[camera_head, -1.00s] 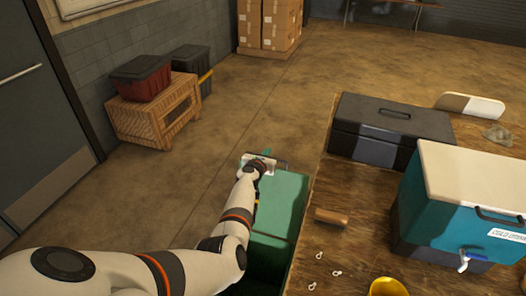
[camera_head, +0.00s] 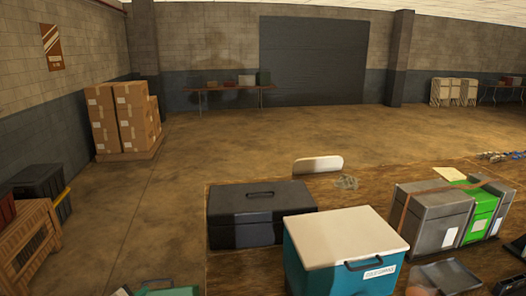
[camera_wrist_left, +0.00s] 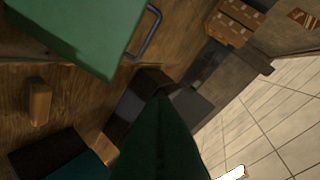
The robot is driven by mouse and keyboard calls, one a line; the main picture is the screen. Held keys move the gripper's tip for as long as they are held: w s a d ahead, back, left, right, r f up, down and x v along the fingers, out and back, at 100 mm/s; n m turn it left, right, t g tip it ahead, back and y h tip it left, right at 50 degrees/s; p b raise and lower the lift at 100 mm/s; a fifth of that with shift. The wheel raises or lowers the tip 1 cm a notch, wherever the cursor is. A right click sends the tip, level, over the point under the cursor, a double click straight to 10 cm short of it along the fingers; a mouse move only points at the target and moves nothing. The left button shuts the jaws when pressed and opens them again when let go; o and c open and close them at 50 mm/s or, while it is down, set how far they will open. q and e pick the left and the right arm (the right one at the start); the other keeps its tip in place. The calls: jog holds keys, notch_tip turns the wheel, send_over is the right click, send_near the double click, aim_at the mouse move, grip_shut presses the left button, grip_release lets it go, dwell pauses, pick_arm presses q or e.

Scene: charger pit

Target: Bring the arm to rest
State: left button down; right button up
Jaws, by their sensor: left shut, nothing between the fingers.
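My left gripper (camera_head: 128,289) shows only in part at the bottom edge of the head view, at the left end of a green box (camera_head: 178,291). In the left wrist view, the dark green fingers of the gripper (camera_wrist_left: 158,110) are together with nothing held. The green box (camera_wrist_left: 85,35) and its metal handle (camera_wrist_left: 150,32) are at the upper left there, apart from the fingers. Most of the left arm is out of the head view. My right gripper is not in view.
A wooden table (camera_head: 340,193) carries a black toolbox (camera_head: 260,212), a teal cooler (camera_head: 345,255) and a strapped grey and green stack (camera_head: 435,210). Cardboard boxes (camera_head: 125,115) stand at the back left. A slatted crate (camera_head: 28,245) is at the left edge. The floor between is clear.

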pick_arm(q)
jog(key=s+d+f+m+g, duration=0.1)
jog(key=s+d+m+g, duration=0.1)
jog(key=s+d+m, duration=0.35)
jog(key=s+d+f+m+g+h, duration=0.1)
jog(key=s+d+m+g, duration=0.1)
jog(key=s+m, duration=0.55)
jog(key=s+d+f+m+g, duration=0.1)
jog(key=s+d+m+g, duration=0.1)
jog(key=s+d+m, duration=0.45)
jog(key=s+d+r+m+g, duration=0.1)
jog(key=s+m, duration=0.2)
jog(key=s, duration=0.3)
jog(key=s+d+r+m+g+y, duration=0.1)
jog(key=s+r+m+g, duration=0.15)
jog(key=s, duration=0.35)
jog(key=s+d+m+g, duration=0.1)
jog(key=s+m, duration=0.2)
jog(key=s, duration=0.4)
notch_tip(320, 180, down, 35)
jog(key=s+b, duration=0.1)
jog(key=b, duration=0.7)
jog(key=s+a+f+g+b, duration=0.2)
jog(key=s+f+b, duration=0.3)
jog(key=s+f, duration=1.1)
notch_tip(320, 180, down, 4)
jog(key=shift+a+f+b, duration=0.1)
jog(key=shift+a+b, duration=0.25)
jog(key=shift+a, duration=0.3)
jog(key=shift+s, duration=0.1)
